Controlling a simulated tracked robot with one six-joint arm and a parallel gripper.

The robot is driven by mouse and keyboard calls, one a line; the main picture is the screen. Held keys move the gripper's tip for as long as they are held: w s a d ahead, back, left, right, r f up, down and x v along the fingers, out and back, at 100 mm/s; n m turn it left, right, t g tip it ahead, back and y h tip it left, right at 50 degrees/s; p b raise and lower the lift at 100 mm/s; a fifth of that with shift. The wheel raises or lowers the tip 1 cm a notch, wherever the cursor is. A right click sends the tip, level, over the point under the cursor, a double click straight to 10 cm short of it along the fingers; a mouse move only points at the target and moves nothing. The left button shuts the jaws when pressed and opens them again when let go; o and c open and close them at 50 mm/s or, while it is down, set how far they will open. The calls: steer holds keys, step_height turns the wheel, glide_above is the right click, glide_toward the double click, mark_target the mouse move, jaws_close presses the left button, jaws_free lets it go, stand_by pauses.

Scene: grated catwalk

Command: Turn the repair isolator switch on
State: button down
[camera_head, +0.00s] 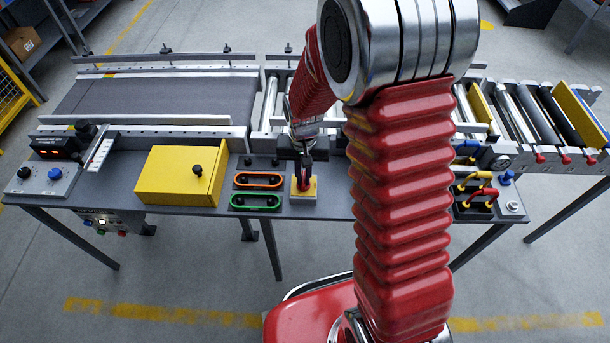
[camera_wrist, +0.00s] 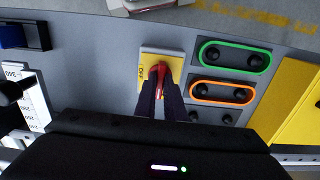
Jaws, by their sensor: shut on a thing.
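The repair isolator switch is a red handle on a yellow plate (camera_head: 309,192) on the grey panel, in the middle of the head view. In the wrist view its red handle (camera_wrist: 157,72) stands in front of the yellow plate (camera_wrist: 148,57), which carries a partly hidden label. My gripper (camera_head: 304,178) reaches down to the switch from above. In the wrist view both dark fingers of my gripper (camera_wrist: 159,84) are closed around the red handle. The fingers hide part of the handle, and I cannot read its set position.
Orange-ringed (camera_head: 258,180) and green-ringed (camera_head: 255,201) button pairs sit left of the switch. A yellow box (camera_head: 181,176) with a black knob stands further left. Red and yellow handles (camera_head: 476,193) are at the right. Conveyor belt (camera_head: 155,97) and rollers lie behind.

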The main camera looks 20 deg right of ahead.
mark_target(304, 178)
steer(key=c, duration=1.8)
jaws_free()
steer(key=shift+c, duration=0.2)
step_height(304, 178, up, 14)
steer(key=shift+f, duration=0.15)
